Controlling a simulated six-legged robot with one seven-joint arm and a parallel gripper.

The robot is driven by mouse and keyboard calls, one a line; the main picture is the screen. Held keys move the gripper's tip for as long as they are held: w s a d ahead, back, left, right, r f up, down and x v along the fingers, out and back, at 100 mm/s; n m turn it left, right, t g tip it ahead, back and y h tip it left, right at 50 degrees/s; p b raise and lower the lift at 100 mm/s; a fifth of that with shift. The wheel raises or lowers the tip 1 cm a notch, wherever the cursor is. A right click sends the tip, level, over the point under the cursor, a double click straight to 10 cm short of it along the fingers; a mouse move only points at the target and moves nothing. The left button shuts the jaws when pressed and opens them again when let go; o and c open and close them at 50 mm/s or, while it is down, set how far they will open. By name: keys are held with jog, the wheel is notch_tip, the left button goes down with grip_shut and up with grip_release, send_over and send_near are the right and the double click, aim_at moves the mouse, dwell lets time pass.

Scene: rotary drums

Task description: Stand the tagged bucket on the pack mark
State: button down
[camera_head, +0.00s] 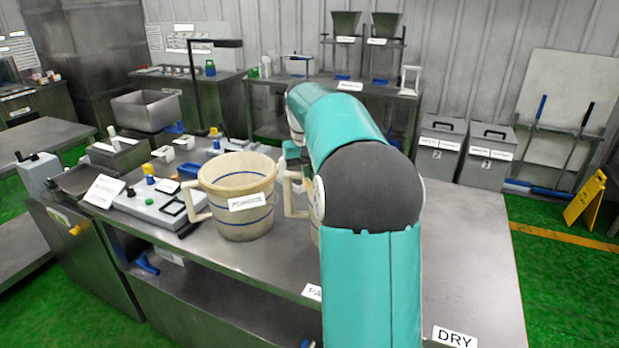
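A cream bucket (237,205) with blue bands, a side handle and a white tag (247,201) stands upright on the metal table; the tag's writing is too small to read surely. A second cream handle (293,194) shows to its right, and the body it belongs to is mostly hidden behind my arm. A white label reading "PA" (312,292) at the table's front edge is partly covered by my arm. My arm reaches over the table; small teal and grey parts near its far end show by the second handle, but my gripper's fingers cannot be made out.
A grey control box (155,208), a scale and small bottles crowd the table's left. A "DRY" label (455,337) lies at the front right, where the tabletop (465,250) is bare. Two grey bins (439,150) and a yellow floor sign (585,200) stand beyond.

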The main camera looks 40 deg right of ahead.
jog(key=shift+s+a, duration=0.1)
jog(key=shift+s, duration=0.05)
jog(key=shift+f, duration=3.4)
jog(key=shift+c, duration=1)
grip_release()
notch_tip(320, 180, up, 9)
jog(key=shift+a, duration=0.3)
